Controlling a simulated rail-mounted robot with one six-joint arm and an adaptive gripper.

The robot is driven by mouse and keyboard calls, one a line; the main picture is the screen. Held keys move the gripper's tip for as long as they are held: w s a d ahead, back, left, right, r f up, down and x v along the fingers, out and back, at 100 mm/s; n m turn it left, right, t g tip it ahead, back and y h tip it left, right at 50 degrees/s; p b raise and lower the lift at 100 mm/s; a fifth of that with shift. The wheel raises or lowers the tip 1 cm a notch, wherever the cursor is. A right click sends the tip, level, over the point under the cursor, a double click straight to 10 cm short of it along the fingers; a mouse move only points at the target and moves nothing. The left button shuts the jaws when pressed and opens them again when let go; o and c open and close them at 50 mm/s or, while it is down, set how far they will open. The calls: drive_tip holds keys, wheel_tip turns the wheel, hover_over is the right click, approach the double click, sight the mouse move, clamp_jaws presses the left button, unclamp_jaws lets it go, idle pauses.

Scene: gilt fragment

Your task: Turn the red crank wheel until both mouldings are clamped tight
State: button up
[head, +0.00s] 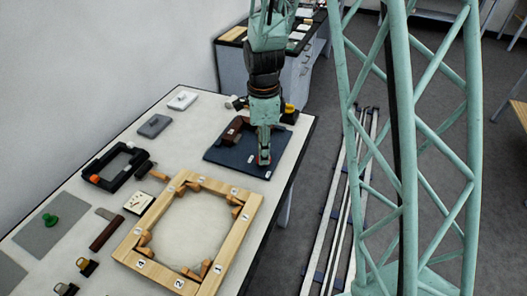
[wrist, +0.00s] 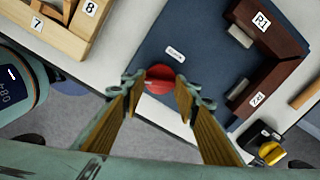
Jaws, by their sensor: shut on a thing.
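The red crank wheel (wrist: 160,79) is at the edge of the dark blue board (wrist: 190,30), between my gripper's fingertips (wrist: 159,86). In the head view my gripper (head: 264,150) points down over the board's near right corner, with a little red showing at its tips. My gripper is shut on the wheel, which it partly hides. Two dark brown mouldings, one marked R1 (wrist: 268,24) and one with another label (wrist: 262,92), lie on the board at an angle, converging at the right of the wrist view. Whether a gap stays between their ends cannot be told.
A light wooden frame with numbered labels (head: 149,268) lies on the white table (head: 105,160), left of the board. A black-and-yellow item (wrist: 268,150) stands beside the board. A black frame-like fixture (head: 103,182) and grey pads (head: 154,126) lie farther left. The table edge is close to the wheel.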

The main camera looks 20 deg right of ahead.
drive_tip(key=o, duration=0.8)
drive_tip(key=shift+o, duration=0.2)
drive_tip(key=shift+r, duration=0.2)
wheel_tip(320, 180, up, 12)
drive_tip(key=shift+f, duration=0.2)
idle(0.4)
idle(0.3)
